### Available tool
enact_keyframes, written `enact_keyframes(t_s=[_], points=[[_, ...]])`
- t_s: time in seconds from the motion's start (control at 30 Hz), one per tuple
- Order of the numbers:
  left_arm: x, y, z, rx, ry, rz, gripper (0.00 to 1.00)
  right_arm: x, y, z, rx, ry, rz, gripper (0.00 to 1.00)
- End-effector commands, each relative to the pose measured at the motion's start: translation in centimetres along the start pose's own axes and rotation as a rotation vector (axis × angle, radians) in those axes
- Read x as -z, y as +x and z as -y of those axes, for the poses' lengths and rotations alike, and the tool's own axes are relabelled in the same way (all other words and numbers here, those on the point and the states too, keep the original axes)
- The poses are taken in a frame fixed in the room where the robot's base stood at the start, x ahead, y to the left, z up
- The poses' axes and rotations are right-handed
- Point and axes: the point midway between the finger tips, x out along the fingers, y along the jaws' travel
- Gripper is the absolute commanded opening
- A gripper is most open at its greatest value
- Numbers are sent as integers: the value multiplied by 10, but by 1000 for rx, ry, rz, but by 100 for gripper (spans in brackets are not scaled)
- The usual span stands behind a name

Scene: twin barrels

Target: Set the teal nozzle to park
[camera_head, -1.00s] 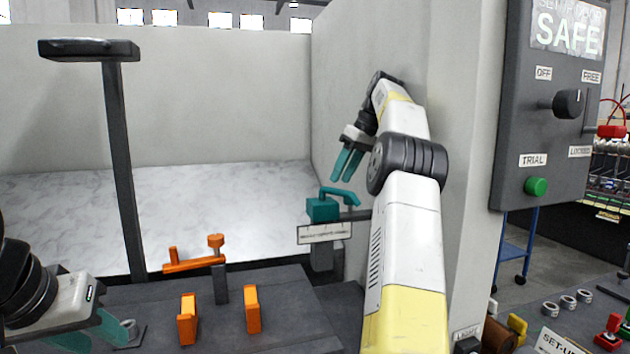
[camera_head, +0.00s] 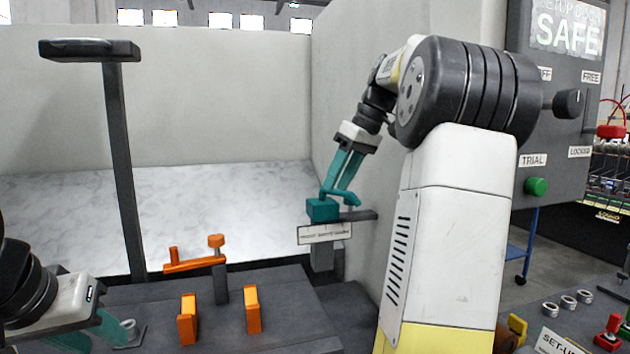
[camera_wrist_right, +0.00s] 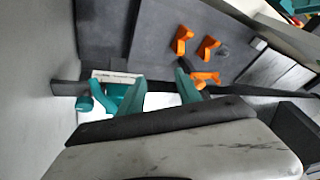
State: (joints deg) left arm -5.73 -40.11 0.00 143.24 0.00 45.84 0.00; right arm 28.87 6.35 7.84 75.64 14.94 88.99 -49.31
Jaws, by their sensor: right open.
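The teal nozzle (camera_head: 322,209) sits on a dark bracket above a white label plate (camera_head: 324,234), against the right wall of the bay. Its curved teal arm points right. My right gripper (camera_head: 338,191) is right at the nozzle's arm from above, its teal fingers overlapping it in the head view; contact cannot be told. In the right wrist view the nozzle (camera_wrist_right: 120,92) lies beside the left finger, and the open fingers (camera_wrist_right: 160,87) have a gap between them. My left gripper (camera_head: 95,335) is low at the left edge, partly cut off.
Orange blocks (camera_head: 187,319) and an orange lever (camera_head: 195,265) stand on the grey fixture. A dark post (camera_head: 122,170) rises at left. A control panel (camera_head: 560,110) with a black knob and green button is at right. The pale bay floor (camera_head: 220,205) is clear.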

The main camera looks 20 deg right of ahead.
Motion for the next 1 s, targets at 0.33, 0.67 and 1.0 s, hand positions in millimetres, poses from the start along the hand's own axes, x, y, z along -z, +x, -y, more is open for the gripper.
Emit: enact_keyframes(t_s=[0.33,0.67,1.0], points=[[0,0,0,0,0,0,36,-8,-2,14,0,0,0,41],[0,0,0,0,0,0,36,-7,7,16,-35,-126,68,1],[0,0,0,0,0,0,36,23,21,18,-274,-1087,606,0]])
